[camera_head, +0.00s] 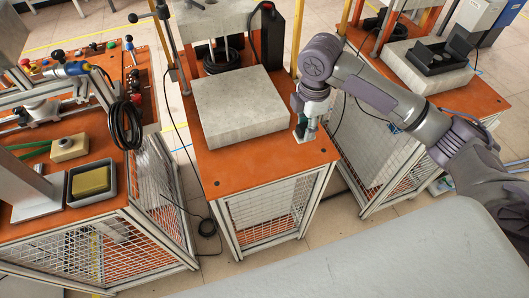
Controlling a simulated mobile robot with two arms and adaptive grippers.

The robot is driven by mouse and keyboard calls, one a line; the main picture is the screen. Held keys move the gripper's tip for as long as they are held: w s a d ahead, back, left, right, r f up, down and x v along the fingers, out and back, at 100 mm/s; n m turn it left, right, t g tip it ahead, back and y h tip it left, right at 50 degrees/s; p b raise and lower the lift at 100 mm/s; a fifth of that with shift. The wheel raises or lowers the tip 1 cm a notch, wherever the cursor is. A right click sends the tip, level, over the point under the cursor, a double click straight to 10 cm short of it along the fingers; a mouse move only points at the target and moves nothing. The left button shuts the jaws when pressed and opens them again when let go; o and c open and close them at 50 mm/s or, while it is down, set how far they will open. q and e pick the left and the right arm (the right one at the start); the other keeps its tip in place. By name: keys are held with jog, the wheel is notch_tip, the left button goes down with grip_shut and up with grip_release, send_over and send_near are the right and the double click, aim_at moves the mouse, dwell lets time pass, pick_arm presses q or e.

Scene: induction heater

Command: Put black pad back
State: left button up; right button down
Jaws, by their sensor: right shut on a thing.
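My right gripper (306,122) comes in from the right and points down at the right edge of the middle orange table (240,163). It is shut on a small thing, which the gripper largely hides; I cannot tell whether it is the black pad. A small pale piece (304,134) shows just under the fingers at the tabletop. A large grey block (240,105) lies on the table to the left of the gripper. I do not clearly make out the black pad anywhere. My left gripper is not in view.
A black open case (440,58) lies on another grey block at the right station. A tall black container (272,38) stands behind the middle block. The left table holds a yellow sponge (90,182) in a grey tray and a coiled black cable (126,126). The middle table's front strip is clear.

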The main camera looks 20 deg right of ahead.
jog(key=p, duration=0.2)
send_over(265, 157)
notch_tip(265, 157, down, 6)
jog(key=shift+a+f, duration=0.1)
jog(key=shift+a, duration=0.05)
notch_tip(265, 157, down, 3)
jog(key=shift+f+p, duration=0.1)
jog(key=shift+p, duration=0.4)
jog(key=shift+f, duration=0.45)
jog(key=c, duration=0.9)
grip_release()
jog(key=shift+f, duration=0.15)
jog(key=shift+o, duration=0.2)
notch_tip(265, 157, up, 12)
jog(key=b, duration=0.1)
jog(key=shift+r, duration=0.2)
